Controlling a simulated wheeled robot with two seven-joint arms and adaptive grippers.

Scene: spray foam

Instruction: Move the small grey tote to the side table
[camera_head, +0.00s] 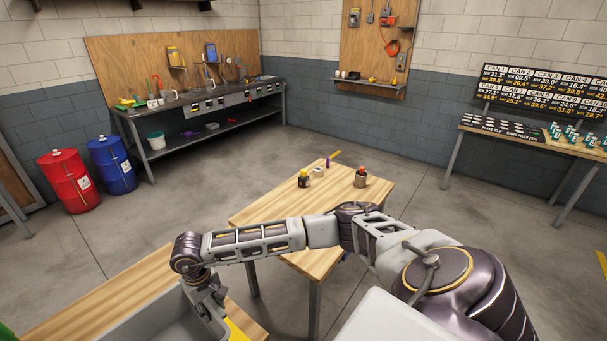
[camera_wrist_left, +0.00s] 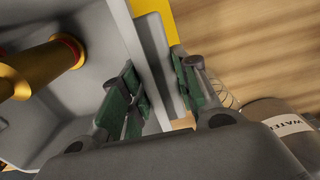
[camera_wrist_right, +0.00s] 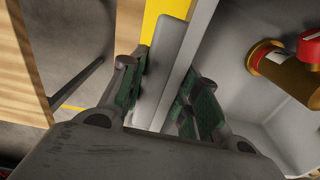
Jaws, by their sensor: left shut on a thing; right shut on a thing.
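The small grey tote (camera_head: 160,328) is at the bottom left of the head view, partly cut off, over a wooden bench top (camera_head: 120,290). My right gripper (camera_head: 213,308) is at its right end. In the right wrist view, its fingers (camera_wrist_right: 160,98) are shut on the tote wall (camera_wrist_right: 175,75). My left gripper is outside the head view. In the left wrist view, its fingers (camera_wrist_left: 155,95) are shut on another part of the tote wall (camera_wrist_left: 150,50). A brass cylinder with red parts (camera_wrist_left: 40,68) lies inside the tote. I cannot tell whether the tote is lifted.
A wooden table (camera_head: 270,208) ahead holds a few small bottles and a jar (camera_head: 361,178). A workbench (camera_head: 190,100), drums (camera_head: 112,165) and a rack table (camera_head: 515,142) line the walls. Floor between is clear.

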